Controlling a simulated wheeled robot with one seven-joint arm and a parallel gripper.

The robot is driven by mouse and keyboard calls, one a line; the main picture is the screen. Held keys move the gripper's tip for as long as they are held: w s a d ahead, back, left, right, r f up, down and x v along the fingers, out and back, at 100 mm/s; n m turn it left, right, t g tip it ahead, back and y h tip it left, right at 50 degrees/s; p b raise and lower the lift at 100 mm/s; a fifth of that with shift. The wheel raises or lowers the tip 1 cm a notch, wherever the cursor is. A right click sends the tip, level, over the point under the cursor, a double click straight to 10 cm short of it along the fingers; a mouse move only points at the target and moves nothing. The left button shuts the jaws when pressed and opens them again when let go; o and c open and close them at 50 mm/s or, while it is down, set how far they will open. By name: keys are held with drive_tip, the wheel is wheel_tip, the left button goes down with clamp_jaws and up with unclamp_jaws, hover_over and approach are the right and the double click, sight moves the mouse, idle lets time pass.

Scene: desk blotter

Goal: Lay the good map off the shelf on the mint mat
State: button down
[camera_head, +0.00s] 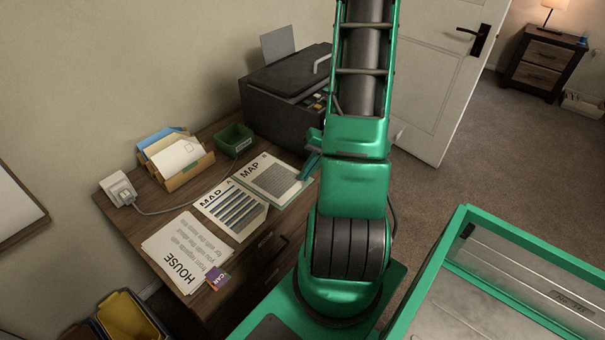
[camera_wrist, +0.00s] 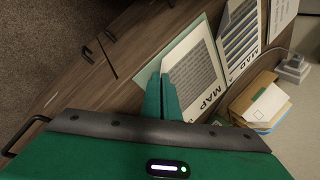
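A map with an even grey print (camera_head: 272,178) lies over the mint mat (camera_head: 300,194), whose edge shows beside it. The map also shows in the wrist view (camera_wrist: 195,75), with the mint edge (camera_wrist: 152,68) next to it. A second map, crossed by dark bars (camera_head: 232,210), lies to its left, and it also shows in the wrist view (camera_wrist: 242,40). My gripper (camera_wrist: 161,78) has its teal fingers together at the edge of the evenly printed map. The fingers hide part of that edge. In the head view my gripper (camera_head: 311,166) is partly behind my arm.
A printer (camera_head: 285,105) stands at the back right, beside a green bin (camera_head: 234,140). A letter holder (camera_head: 185,172) and a corded white device (camera_head: 118,187) stand at the back left. HOUSE papers (camera_head: 180,250) and a small purple card (camera_head: 217,277) lie at the front.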

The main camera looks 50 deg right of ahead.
drive_tip(key=c, duration=2.5)
unclamp_jaws()
drive_tip(key=shift+f, duration=0.1)
drive_tip(key=shift+o, duration=0.9)
drive_tip(key=v, duration=1.2)
drive_tip(key=s+a+r+g+h, duration=0.1)
drive_tip(key=s+a+r, duration=0.2)
drive_tip(key=a, duration=0.3)
drive_tip(key=s+a+r+n+g+h, duration=0.1)
drive_tip(key=s+a+r, duration=0.1)
drive_tip(key=a+r, duration=0.3)
drive_tip(key=s+a+r+n+g+h, duration=0.1)
drive_tip(key=s+a+r, duration=0.2)
drive_tip(key=a, duration=0.4)
drive_tip(key=shift+s+r+g+h, duration=0.35)
drive_tip(key=shift+r+g+h, duration=0.05)
drive_tip(key=shift+r, duration=0.5)
